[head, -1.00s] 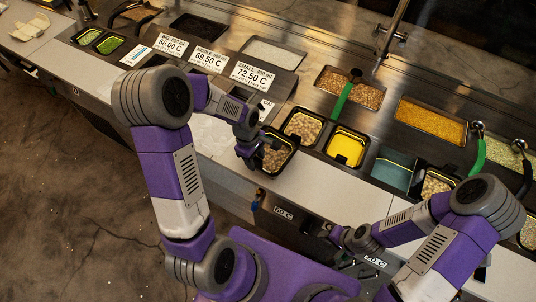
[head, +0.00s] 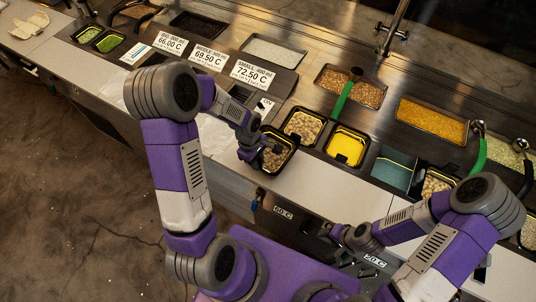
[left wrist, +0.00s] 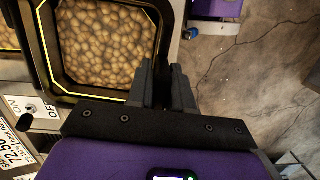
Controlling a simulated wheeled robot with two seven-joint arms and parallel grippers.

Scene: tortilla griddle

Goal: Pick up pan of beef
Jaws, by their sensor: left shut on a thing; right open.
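The pan of beef (head: 283,155) is a black square pan filled with tan, chunky pieces. It is at the counter's front edge in the head view. In the left wrist view its black rim (left wrist: 42,50) and chunky filling fill the upper left. My left gripper (head: 251,154) is at the pan's left side, and in the left wrist view its fingers (left wrist: 166,85) are shut on the pan's wall. Whether the pan's underside touches the counter is hidden. My right gripper (head: 336,233) is low in front of the counter, away from the pan; it is open.
A similar pan of chunks (head: 304,126) and a yellow-filled pan (head: 346,147) stand close to the right. A green-handled ladle (head: 343,98) rests in a bin behind. White price signs (head: 253,74) stand behind the left arm. White counter (head: 318,182) is clear at front right.

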